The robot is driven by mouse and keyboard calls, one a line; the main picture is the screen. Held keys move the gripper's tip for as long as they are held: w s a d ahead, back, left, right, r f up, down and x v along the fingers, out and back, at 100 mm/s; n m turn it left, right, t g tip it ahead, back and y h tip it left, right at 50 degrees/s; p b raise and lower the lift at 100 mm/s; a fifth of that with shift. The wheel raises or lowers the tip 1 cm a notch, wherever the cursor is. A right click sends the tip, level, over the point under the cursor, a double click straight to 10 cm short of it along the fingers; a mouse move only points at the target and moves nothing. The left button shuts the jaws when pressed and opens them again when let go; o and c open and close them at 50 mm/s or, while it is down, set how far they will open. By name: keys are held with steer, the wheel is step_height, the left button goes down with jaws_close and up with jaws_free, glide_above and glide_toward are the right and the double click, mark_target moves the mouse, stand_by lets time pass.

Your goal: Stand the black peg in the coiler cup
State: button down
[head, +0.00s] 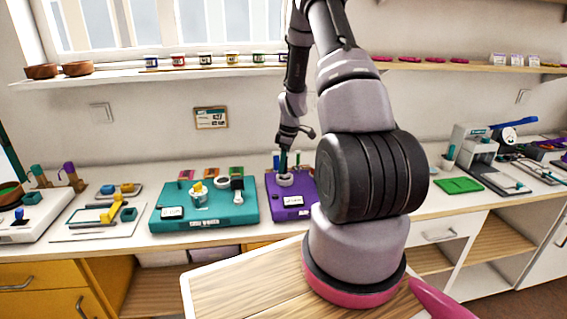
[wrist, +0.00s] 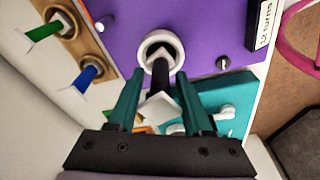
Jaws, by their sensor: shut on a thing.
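The black peg (wrist: 160,75) is between the teal fingers of my gripper (wrist: 160,100), with a pale square top end showing near the fingertips. My gripper (head: 284,160) is shut on it, pointing down over the purple board (head: 272,206). The coiler cup (wrist: 150,41), a white ring with a dark opening, is on the purple board in the wrist view and also shows in the head view (head: 285,181). The peg's far end overlaps the cup's opening. I cannot tell how deep it is or whether it is only above the cup.
A wooden rack with a green peg (wrist: 45,32) and a blue peg (wrist: 85,78) stands beside the purple board. A small metal pin (wrist: 223,63) and a dark label (wrist: 262,24) are on the board. A teal board (head: 235,215) lies to the left, a green mat (head: 459,185) to the right.

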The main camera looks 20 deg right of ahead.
steer(key=shift+f, duration=0.4)
stand_by(0.3)
steer(key=shift+c, duration=1.2)
jaws_free()
steer(key=shift+r, duration=3.55)
